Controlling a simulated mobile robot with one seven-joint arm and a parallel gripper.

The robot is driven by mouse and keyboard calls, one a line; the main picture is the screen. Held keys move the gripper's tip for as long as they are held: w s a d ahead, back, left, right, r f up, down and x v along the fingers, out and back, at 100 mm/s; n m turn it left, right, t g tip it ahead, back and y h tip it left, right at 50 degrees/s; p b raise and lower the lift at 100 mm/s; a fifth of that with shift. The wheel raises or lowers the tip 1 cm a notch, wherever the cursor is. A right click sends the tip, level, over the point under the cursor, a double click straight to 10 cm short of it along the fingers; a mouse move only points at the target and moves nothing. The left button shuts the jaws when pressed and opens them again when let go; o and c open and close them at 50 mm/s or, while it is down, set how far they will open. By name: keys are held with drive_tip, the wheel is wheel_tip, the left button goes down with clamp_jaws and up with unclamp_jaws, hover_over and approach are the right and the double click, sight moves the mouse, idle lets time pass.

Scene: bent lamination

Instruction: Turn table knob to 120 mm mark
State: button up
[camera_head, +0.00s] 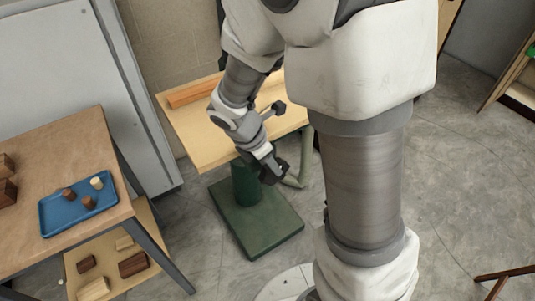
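A light wooden table top (190,122) on a green pedestal (243,185) stands left of centre, behind my arm. An orange-brown wooden bar (193,93) lies along its back edge. My gripper (276,178) points downward at the table's front edge, just right of the pedestal's upper part. The gripper is small and dark, and I cannot tell whether its fingers are open or closed. I cannot make out the table knob or a millimetre scale. My arm and gripper cover part of the table and its front edge.
A brown workbench (70,150) at left bears a blue tray (58,223) with several small cylinders. Wood blocks lie on its lower shelf (150,225). The green base plate (262,232) sits on grey floor. A curved greenish tube (304,160) hangs close right of my gripper.

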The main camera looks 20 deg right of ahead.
sight(282, 159)
clamp_jaws()
drive_tip(key=shift+d+r+p, duration=0.1)
drive_tip(key=shift+r+p, duration=0.05)
drive_tip(key=shift+p, duration=0.35)
drive_tip(key=p, duration=0.1)
drive_tip(key=y+p, duration=0.1)
drive_tip(key=p, duration=0.1)
drive_tip(key=shift+d+r, duration=0.25)
drive_tip(key=y+p, duration=0.1)
drive_tip(key=p, duration=0.3)
drive_tip(key=d+g+y+p, duration=0.1)
drive_tip(key=p, duration=0.3)
drive_tip(key=shift+w+r+y, duration=0.1)
drive_tip(key=shift+w+y, duration=0.15)
drive_tip(key=shift+y, duration=0.15)
drive_tip(key=y+p, duration=0.1)
drive_tip(key=p, duration=0.1)
drive_tip(key=y+p, duration=0.1)
drive_tip(key=p, duration=0.1)
drive_tip(key=d+g+p, duration=0.1)
drive_tip(key=p, duration=0.1)
drive_tip(key=shift+w+f+y, duration=0.25)
drive_tip(key=shift+f+y, duration=0.05)
drive_tip(key=shift+y, duration=0.1)
drive_tip(key=shift+w+d+f+g+y+p, duration=0.2)
drive_tip(key=shift+d+f+g+y+p, duration=0.15)
drive_tip(key=shift+y+p, duration=0.6)
drive_tip(key=shift+f, duration=0.1)
